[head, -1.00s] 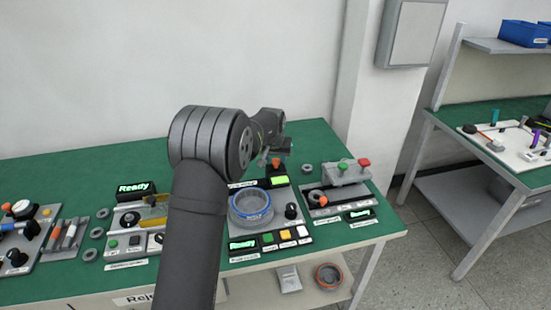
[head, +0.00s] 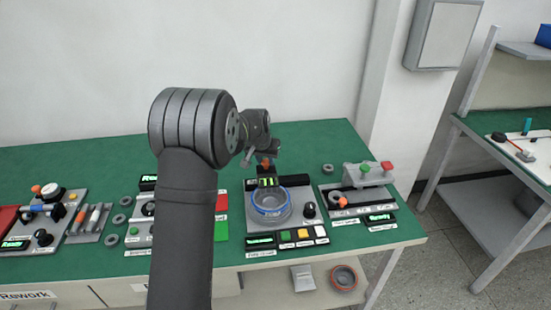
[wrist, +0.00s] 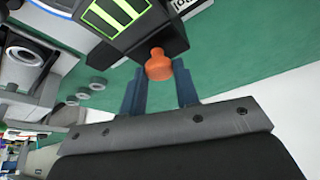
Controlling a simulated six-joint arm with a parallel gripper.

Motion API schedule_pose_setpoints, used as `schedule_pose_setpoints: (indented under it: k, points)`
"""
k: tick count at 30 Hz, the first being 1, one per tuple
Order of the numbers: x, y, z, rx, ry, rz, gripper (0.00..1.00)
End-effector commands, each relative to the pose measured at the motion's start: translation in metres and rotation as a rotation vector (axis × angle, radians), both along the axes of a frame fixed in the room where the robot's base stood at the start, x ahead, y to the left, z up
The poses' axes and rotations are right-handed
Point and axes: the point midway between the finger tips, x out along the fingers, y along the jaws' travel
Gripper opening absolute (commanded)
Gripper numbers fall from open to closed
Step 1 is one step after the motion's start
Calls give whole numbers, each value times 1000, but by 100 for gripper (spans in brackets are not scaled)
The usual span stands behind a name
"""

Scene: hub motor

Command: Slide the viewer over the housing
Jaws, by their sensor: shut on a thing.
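The viewer (head: 268,182) is a dark block with a lit screen of green bars and an orange knob. It stands at the back edge of the housing (head: 286,208), a round grey part with a blue ring, on a grey station plate. My gripper (head: 265,158) is at the viewer's back, shut on its orange knob. In the wrist view the fingers of my gripper (wrist: 159,72) flank the knob (wrist: 159,64), and the viewer's screen (wrist: 116,18) shows at the top.
A station with a grey block and green and red knobs (head: 387,166) stands close on the right. Buttons (head: 302,234) and a black knob (head: 308,210) sit in front and right of the housing. My arm hides part of the station on the left.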

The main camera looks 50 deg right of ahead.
Motion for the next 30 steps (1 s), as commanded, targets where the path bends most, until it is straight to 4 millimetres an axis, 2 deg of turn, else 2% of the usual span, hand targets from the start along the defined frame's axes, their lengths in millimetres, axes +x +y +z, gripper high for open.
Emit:
schedule_pose_setpoints:
  k: [7, 8, 10, 18, 22, 26, 30]
  points:
    - [4, 4, -1, 7, -3, 3, 0]
    - [4, 4, -1, 7, -3, 3, 34]
    - [4, 4, -1, 6, -2, 4, 48]
    - [3, 3, 0, 4, -2, 2, 49]
    - [2, 4, 7, 3, -2, 2, 49]
    - [-1, 11, 25, 0, -3, 2, 49]
    - [-5, 22, 55, 1, -4, 3, 49]
